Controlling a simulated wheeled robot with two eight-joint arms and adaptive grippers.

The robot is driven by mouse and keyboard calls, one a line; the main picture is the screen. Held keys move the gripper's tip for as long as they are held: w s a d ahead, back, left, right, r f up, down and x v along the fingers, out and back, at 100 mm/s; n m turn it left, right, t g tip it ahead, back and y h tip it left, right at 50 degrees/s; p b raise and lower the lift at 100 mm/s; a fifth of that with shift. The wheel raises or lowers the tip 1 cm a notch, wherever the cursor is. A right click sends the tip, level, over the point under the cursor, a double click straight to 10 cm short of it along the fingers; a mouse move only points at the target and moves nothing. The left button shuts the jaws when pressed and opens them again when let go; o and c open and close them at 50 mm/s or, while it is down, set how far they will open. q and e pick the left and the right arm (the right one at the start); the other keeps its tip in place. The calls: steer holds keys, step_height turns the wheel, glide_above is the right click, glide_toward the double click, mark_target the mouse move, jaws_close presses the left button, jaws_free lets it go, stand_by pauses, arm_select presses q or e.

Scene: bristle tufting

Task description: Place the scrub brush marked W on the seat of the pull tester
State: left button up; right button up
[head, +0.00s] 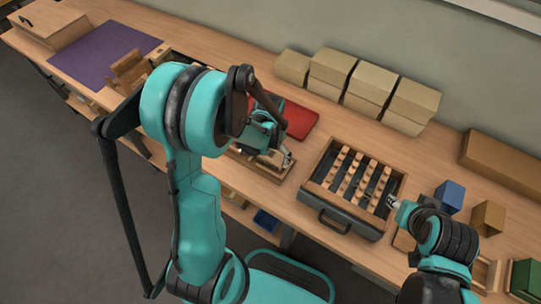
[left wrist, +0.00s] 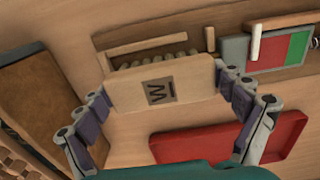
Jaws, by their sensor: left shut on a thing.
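The scrub brush (left wrist: 185,82) is a pale wooden block with a dark W label, its row of tufts showing at the far edge. My left gripper (head: 276,157) is shut on the brush, with fingers at both ends of the block in the left wrist view. The pull tester shows there as wooden rails (left wrist: 148,46) and a red and green panel (left wrist: 290,42) with a white pointer. The brush is in front of the rails and hides part of the seat; I cannot tell whether they touch. My right gripper (head: 393,203) is beside the slotted tray, its jaws too small to read.
A red tray (head: 300,118) lies behind the left gripper. The grey-handled slotted tray (head: 325,217) holds several wooden brush blocks. Cardboard boxes (head: 370,85) stand along the wall. A blue box (head: 450,194) and a brown box (head: 488,217) stand at right. A purple mat (head: 105,52) lies far left.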

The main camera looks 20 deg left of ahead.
arm_select(q)
steer(key=shift+f, duration=0.2)
steer(key=o, duration=0.8)
steer(key=shift+c, duration=0.2)
steer(key=shift+r, duration=0.1)
